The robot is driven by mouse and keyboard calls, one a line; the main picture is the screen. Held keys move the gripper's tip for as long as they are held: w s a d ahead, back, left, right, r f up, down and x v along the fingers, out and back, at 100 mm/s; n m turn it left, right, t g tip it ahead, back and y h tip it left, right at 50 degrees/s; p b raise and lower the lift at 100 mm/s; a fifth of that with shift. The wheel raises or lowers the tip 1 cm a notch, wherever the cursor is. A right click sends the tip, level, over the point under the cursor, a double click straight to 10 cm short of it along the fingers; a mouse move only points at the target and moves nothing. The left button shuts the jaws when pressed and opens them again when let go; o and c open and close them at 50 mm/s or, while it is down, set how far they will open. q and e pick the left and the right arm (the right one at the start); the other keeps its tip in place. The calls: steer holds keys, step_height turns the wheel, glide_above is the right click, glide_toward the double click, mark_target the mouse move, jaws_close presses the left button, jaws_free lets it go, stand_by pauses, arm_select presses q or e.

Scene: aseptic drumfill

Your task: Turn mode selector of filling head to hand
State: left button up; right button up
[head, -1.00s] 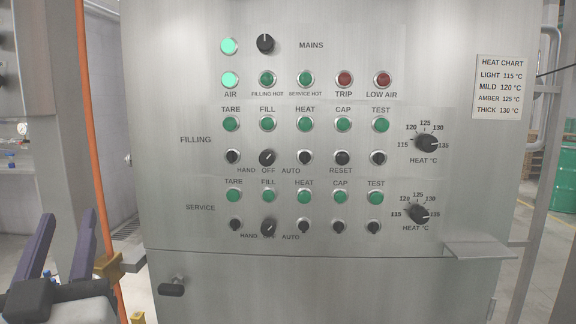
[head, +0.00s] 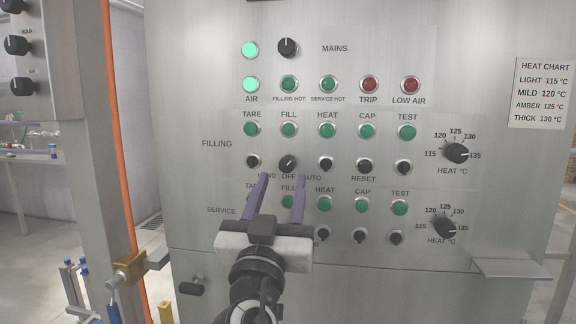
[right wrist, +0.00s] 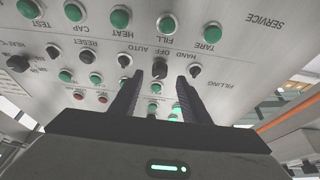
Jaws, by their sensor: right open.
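The filling mode selector (head: 287,163) is a black knob in the FILLING row of the steel panel, above the HAND, OFF and AUTO lettering. Its grip slants from lower left to upper right; I cannot tell which position it marks. My right gripper (head: 282,178) is open and empty, fingertips just below the selector in the head view. They partly cover the HAND lettering. In the upside-down right wrist view, the selector (right wrist: 160,69) appears between the fingertips (right wrist: 160,82); I see no contact. My gripper hides the service selector in the head view. My left gripper is out of view.
Small black knobs (head: 252,162) and (head: 326,164) flank the selector closely. Green FILL button (head: 289,129) is above it. Heat dials (head: 457,153) are on the right. A small shelf (head: 516,268) juts out lower right. An orange pipe (head: 122,160) runs up the left.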

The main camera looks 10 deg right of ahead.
mark_target(286, 168)
steer(key=p+x, duration=0.1)
steer(key=x, duration=0.3)
steer(key=c, duration=1)
steer(key=shift+c, duration=0.2)
